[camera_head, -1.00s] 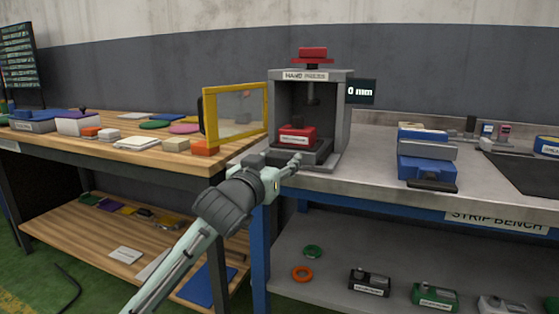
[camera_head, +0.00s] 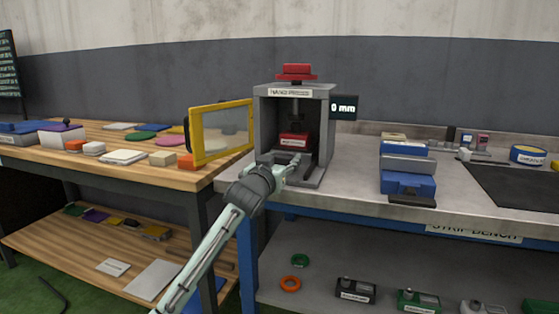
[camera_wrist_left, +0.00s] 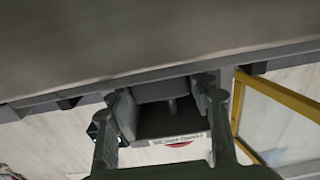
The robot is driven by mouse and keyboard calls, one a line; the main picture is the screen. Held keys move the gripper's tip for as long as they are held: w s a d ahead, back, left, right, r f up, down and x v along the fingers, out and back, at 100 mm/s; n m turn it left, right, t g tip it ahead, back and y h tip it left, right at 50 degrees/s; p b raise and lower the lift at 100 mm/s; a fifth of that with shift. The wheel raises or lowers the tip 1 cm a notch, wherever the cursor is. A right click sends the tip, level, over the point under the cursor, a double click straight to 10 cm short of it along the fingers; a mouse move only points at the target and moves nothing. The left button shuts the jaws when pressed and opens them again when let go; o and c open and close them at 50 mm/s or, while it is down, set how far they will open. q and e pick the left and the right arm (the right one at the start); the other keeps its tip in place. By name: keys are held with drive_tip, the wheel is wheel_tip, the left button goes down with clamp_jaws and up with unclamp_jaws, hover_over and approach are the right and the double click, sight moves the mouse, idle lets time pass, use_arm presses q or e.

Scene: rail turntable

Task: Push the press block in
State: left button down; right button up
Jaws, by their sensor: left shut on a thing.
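The grey hand press (camera_head: 325,135) stands at the left end of the strip bench, its front open. A dark grey press block (camera_head: 293,154) sits low in its bay, with a red labelled block (camera_head: 293,140) on top. My left gripper (camera_head: 297,163) is at the bay's front, shut on the front of the press block; the exact contact is small and partly hidden. In the left wrist view my left gripper's fingers (camera_wrist_left: 164,98) lie either side of dark grey parts, with the press upside down behind. My right gripper is not in view.
The yellow-framed guard door (camera_head: 222,131) hangs open left of the press. The press's red top (camera_head: 297,72) is above, and a display (camera_head: 343,107) reads 0 mm. A blue and grey device (camera_head: 408,170) stands to the right, with free bench between.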

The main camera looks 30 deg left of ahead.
use_arm(q)
drive_tip(key=shift+a+r, duration=0.1)
drive_tip(key=shift+r, duration=0.05)
drive_tip(key=c, duration=1)
unclamp_jaws()
drive_tip(key=o, duration=0.4)
drive_tip(key=shift+w, duration=0.2)
drive_tip(key=shift+c, duration=0.2)
drive_tip(key=v, duration=1.2)
